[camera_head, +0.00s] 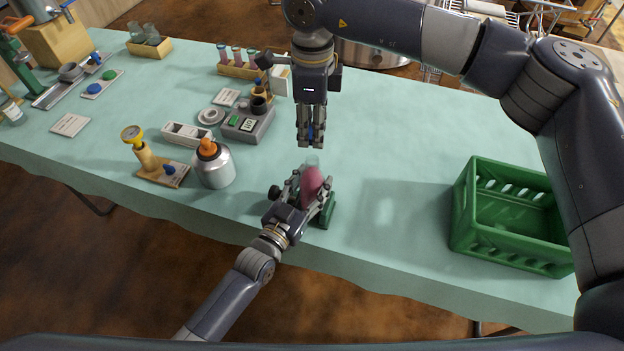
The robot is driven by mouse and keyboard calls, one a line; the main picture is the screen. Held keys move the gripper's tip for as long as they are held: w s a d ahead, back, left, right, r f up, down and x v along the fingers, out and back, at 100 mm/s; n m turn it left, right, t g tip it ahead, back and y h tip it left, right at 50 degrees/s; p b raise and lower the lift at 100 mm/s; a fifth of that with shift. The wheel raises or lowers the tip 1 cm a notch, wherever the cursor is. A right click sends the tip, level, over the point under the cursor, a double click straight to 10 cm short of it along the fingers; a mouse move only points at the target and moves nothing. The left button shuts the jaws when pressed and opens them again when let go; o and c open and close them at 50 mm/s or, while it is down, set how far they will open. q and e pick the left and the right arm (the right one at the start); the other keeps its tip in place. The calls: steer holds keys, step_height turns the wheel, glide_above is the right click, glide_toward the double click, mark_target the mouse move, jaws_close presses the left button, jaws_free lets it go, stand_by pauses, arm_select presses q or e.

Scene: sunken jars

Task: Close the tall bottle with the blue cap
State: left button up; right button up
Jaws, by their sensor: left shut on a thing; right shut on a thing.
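The tall bottle (312,179), with pink contents and a clear glass neck, stands near the table's front edge. My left gripper (307,187) is shut around its body from the front, hiding part of it. My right gripper (311,138) points straight down above and slightly behind the bottle's neck. It is shut on a small blue thing, seemingly the blue cap (311,131), mostly hidden between the fingers. The cap and the neck look apart; the exact gap and alignment cannot be told from this view.
A green piece (328,211) is beside the bottle, partly hidden. A green crate (463,225) stands at right. A silver canister (214,171) with an orange top and a grey device (248,122) stand left. Another blue cap (94,88) lies far left. The table between bottle and crate is clear.

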steer(key=shift+f, duration=2.35)
steer(key=shift+f, duration=0.1)
steer(key=shift+f, duration=0.8)
steer(key=shift+f, duration=0.55)
